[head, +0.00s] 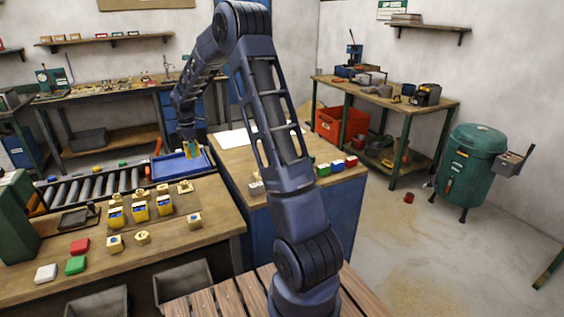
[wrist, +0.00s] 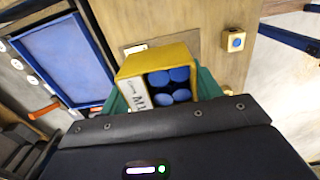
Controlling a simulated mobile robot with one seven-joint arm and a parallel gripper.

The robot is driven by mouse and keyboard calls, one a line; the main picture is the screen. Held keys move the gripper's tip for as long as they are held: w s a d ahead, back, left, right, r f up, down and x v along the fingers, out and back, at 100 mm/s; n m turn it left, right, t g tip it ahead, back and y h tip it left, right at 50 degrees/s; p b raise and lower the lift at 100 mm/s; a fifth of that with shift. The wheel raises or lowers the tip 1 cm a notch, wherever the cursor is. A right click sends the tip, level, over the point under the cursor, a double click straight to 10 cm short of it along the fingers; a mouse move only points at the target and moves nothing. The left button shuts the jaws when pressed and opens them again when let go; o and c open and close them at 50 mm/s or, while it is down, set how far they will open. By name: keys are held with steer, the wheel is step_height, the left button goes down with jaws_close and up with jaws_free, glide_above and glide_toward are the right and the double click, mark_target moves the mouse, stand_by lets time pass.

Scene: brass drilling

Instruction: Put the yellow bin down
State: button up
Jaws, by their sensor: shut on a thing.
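The yellow bin (wrist: 190,53) is between the two green fingers of my gripper (wrist: 162,92) in the wrist view. It holds several round blue pieces, and a white label with dark letters shows on its left side. In the head view my gripper (head: 188,137) is at the far end of my arm, near the blue tray (head: 163,172). The bin's underside is hidden.
Several yellow pieces with blue parts (head: 140,211) stand on the left bench (head: 190,249). A roller conveyor (head: 95,186) runs behind it. The wooden-topped blue cabinet (head: 235,163) has clear top space.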

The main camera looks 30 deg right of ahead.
steer(key=w+d+r, duration=0.2)
steer(key=w+d, duration=0.1)
steer(key=d, duration=0.4)
steer(key=w+d+r, duration=0.1)
steer(key=w+d, duration=0.2)
steer(key=d, duration=0.4)
step_height(320, 180, up, 3)
glide_above(252, 159)
step_height(252, 159, down, 20)
steer(key=shift+w+d+r, duration=0.1)
steer(key=shift+d+r, duration=0.05)
steer(key=shift+r, duration=0.05)
steer(key=shift+f, duration=0.15)
steer(key=o, duration=1)
